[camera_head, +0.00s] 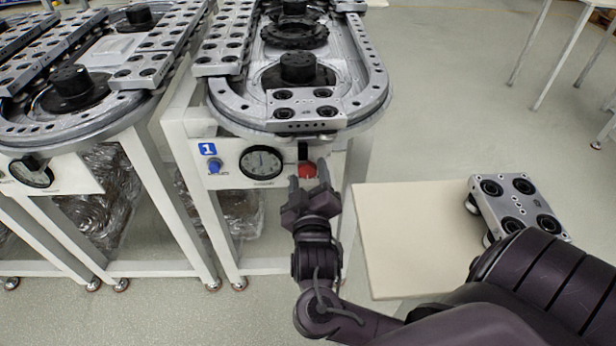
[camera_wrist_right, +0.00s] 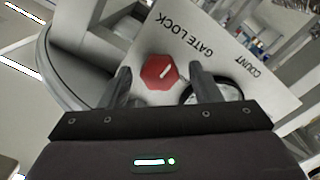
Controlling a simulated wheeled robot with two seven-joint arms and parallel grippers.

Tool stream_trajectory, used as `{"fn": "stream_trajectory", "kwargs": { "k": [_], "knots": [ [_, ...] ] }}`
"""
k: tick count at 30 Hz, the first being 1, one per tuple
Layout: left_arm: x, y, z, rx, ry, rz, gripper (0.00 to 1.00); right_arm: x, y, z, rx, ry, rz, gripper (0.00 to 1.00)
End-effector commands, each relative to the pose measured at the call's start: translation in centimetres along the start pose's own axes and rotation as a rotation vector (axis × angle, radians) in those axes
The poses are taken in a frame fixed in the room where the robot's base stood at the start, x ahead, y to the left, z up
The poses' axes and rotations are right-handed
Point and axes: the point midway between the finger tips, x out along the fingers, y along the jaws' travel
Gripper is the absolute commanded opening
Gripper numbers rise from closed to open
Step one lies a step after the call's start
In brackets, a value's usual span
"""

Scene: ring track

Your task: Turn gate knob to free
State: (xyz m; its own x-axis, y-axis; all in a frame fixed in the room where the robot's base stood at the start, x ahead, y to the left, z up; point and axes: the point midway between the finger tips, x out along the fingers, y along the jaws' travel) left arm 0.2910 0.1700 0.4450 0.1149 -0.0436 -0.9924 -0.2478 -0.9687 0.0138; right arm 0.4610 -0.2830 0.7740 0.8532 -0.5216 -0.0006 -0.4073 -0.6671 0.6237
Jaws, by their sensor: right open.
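The gate knob (camera_head: 307,170) is a red knob on the white front panel of the ring track marked 1. In the right wrist view the red knob (camera_wrist_right: 159,72) has a pale pointer line and sits beside the words GATE LOCK. My right gripper (camera_head: 308,182) is open in front of the knob. In the wrist view its two fingers (camera_wrist_right: 160,88) stand on either side of the knob, with gaps visible. Whether the fingertips reach around it I cannot tell. My left gripper is not in view.
Left of the knob are a round dial (camera_head: 261,163) and a blue knob (camera_head: 214,166). A metal carriage plate (camera_head: 300,106) sits on the track above. A beige table (camera_head: 405,235) at right bears another carriage (camera_head: 517,205). A second track stands at left.

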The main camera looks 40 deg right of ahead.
Motion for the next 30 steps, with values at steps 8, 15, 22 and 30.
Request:
{"fn": "stream_trajectory", "kwargs": {
  "k": [8,15,22,30],
  "knots": [
    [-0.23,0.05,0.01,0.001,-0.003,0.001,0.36,0.41,0.02,0.00,0.000,0.000,0.000,0.57],
    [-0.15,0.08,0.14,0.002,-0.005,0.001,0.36,0.39,0.01,0.01,0.000,0.000,0.000,0.31],
    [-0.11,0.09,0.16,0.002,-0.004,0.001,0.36,0.37,0.00,0.01,0.002,-0.001,0.000,0.13],
    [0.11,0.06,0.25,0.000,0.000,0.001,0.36,0.33,0.00,0.01,0.059,-0.002,-0.001,0.13]
  ]
}}
